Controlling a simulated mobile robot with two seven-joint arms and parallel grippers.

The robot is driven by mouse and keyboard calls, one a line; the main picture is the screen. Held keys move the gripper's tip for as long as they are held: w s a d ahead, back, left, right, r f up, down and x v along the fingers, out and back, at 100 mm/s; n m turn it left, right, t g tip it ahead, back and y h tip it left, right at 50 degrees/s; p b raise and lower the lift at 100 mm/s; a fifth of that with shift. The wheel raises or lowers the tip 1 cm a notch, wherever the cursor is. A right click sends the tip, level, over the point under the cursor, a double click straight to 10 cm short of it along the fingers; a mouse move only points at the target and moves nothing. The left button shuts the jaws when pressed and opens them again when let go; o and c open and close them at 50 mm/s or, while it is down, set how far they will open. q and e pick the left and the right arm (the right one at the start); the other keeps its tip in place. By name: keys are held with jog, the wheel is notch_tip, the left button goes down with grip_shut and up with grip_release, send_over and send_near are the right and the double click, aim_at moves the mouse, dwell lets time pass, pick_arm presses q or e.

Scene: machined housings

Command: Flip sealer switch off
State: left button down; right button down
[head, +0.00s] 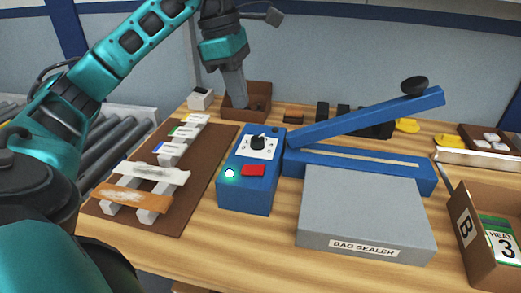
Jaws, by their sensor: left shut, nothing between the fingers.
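The bag sealer has a blue control box (244,197) at the middle of the bench in the head view. A red switch (253,170) sits on its top, beside a round light (230,173) that glows pale green. Which way the switch is tipped is too small to tell. A black dial (258,143) on a white plate is behind the switch. The sealer's blue lever arm (365,117) is raised. My left gripper (236,103) points down, shut and empty, behind the control box and apart from the switch, in front of or over a brown bin. My right gripper is out of view.
The brown bin (262,100) stands at the back. A grey platform (365,210) marked BAG SEALER is at right. A brown board (200,185) with pale blocks and strips lies at left. Bare bench shows in front of the control box.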

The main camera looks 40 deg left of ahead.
pick_arm(q)
jog(key=shift+s, duration=0.1)
jog(key=b, duration=0.2)
send_near(258, 166)
jog(key=x, duration=0.6)
jog(key=shift+d+f, duration=0.1)
jog(key=shift+f, duration=0.3)
